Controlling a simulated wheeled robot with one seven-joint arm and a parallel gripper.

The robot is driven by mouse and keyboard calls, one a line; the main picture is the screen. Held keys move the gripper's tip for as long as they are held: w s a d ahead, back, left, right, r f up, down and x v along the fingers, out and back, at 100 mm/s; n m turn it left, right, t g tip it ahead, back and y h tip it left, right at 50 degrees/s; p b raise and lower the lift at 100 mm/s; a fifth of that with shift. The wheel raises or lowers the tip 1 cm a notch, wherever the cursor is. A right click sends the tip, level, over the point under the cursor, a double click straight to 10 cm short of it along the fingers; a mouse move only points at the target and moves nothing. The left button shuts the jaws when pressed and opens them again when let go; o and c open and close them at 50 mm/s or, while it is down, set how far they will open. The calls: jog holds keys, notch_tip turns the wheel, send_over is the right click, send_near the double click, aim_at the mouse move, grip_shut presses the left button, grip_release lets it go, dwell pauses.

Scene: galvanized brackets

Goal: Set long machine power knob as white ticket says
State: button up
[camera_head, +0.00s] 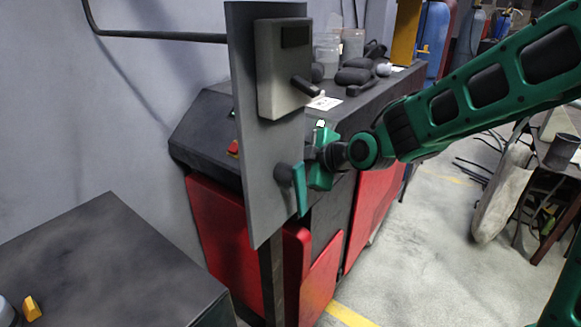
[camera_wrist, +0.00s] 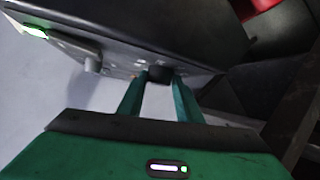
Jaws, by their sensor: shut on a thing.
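A grey upright panel (camera_head: 255,190) carries a grey box with a dark lever handle (camera_head: 305,87). Lower on the panel is a dark round knob (camera_head: 284,174), with my gripper (camera_head: 300,178) at it. In the wrist view my gripper (camera_wrist: 160,78) is shut on a dark knob (camera_wrist: 160,72), one finger on each side. The knob's pointer and scale are hidden or too small to read. A white ticket (camera_head: 324,103) lies on top of the long black and red machine (camera_head: 215,125), partly behind the panel box; its writing is not legible.
Jars (camera_head: 351,45) and dark objects stand on the machine top. A dark table (camera_head: 105,265) with a yellow piece (camera_head: 31,308) is at the lower left. A light grey knob (camera_wrist: 92,63) sits left of the held one.

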jog(key=o, duration=1.1)
jog(key=shift+a+f, duration=0.1)
jog(key=shift+c, duration=0.2)
jog(key=shift+s+d+r, duration=0.2)
jog(key=shift+d+r, duration=0.05)
jog(key=shift+d, duration=0.05)
jog(key=v, duration=1)
jog(key=shift+d+f, duration=0.1)
